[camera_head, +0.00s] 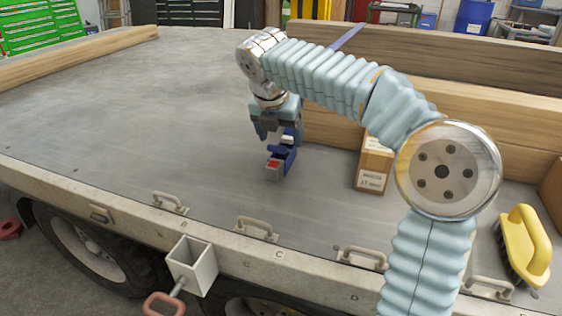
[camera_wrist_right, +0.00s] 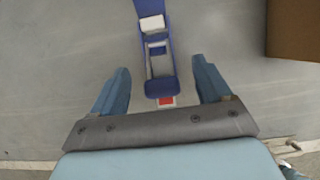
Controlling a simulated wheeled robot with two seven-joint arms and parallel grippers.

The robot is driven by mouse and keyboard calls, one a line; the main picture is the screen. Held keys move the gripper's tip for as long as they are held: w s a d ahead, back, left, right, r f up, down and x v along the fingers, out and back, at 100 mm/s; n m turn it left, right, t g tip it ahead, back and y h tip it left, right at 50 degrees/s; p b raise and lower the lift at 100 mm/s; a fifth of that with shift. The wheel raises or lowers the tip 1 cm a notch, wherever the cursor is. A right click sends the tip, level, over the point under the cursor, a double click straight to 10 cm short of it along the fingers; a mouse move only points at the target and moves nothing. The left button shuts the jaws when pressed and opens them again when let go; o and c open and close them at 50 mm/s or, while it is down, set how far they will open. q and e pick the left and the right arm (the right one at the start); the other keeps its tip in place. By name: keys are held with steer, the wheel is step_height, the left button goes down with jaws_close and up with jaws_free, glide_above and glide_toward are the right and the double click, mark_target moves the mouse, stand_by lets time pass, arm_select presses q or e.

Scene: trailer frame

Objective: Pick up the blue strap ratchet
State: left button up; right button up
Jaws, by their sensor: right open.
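The blue strap ratchet (camera_head: 282,157) stands on the grey trailer deck, with a blue body and a red patch at its near end. In the right wrist view the ratchet (camera_wrist_right: 157,50) runs away from the gripper, its near end with the red patch between the fingertips. My right gripper (camera_head: 275,132) is just above the ratchet, pointing down. Its two blue fingers show apart in the right wrist view (camera_wrist_right: 161,82), one on each side of the ratchet's near end, with gaps. My left gripper is not in view.
A cardboard box (camera_head: 372,166) stands right of the ratchet, also at the top right of the wrist view (camera_wrist_right: 293,28). A yellow-handled brush (camera_head: 524,245) lies at the deck's right edge. Wooden beams (camera_head: 440,50) lie behind. The deck's left is clear.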

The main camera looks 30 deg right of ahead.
steer(key=b+x, duration=0.1)
steer(key=x, duration=0.5)
steer(key=shift+w, duration=0.15)
steer(key=shift+c, duration=0.3)
steer(key=c, duration=1.2)
steer(key=shift+r, duration=0.1)
steer(key=shift+c, duration=0.2)
